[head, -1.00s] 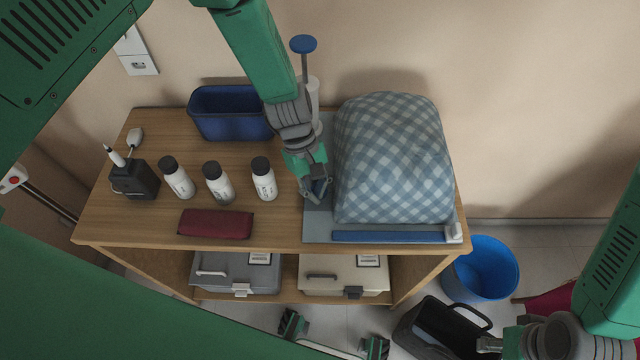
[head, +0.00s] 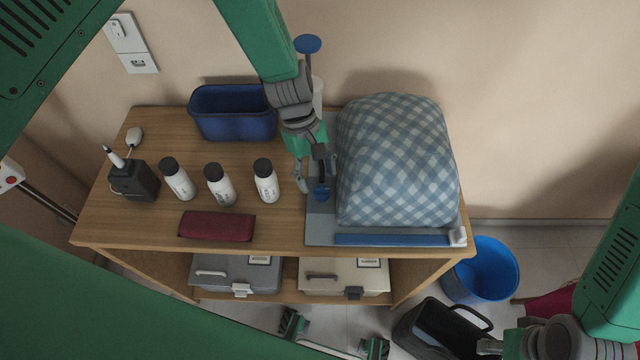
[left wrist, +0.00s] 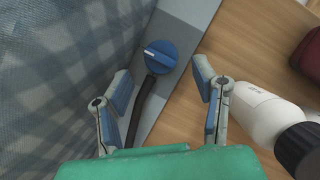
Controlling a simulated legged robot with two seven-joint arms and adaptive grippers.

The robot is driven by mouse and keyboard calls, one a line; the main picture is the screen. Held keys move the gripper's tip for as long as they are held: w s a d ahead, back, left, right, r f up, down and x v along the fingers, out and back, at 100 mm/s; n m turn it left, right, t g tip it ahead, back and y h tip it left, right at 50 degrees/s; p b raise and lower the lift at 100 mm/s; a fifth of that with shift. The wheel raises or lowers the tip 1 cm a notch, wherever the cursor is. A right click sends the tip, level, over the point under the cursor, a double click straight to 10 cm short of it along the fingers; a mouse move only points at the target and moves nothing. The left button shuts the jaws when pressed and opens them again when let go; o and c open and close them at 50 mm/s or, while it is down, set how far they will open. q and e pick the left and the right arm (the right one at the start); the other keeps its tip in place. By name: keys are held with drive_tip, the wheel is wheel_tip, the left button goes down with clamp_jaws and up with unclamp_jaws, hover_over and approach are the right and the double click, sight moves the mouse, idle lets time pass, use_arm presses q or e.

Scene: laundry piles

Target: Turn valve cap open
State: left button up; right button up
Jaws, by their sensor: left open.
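My left gripper (head: 317,177) is open and empty. In the left wrist view its spread fingers (left wrist: 162,88) stand either side of the line to the knob, apart from it. My right gripper (head: 490,345) is only partly visible at the bottom edge, away from the table; its fingers are unclear.
Several white bottles with dark caps, the nearest one (head: 266,181), stand left of my left gripper. A blue bin (head: 233,112) is behind them and a dark red case (head: 216,226) in front. A blue bucket (head: 481,270) stands on the floor at right.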

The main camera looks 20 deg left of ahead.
use_arm(q)
drive_tip(key=v, duration=0.8)
drive_tip(key=shift+w+r, duration=0.3)
drive_tip(key=shift+w, duration=0.15)
use_arm(e)
drive_tip(key=shift+d, duration=0.1)
drive_tip(key=shift+w, duration=0.15)
use_arm(q)
drive_tip(key=shift+d, duration=0.1)
use_arm(e)
drive_tip(key=shift+d+f, duration=0.1)
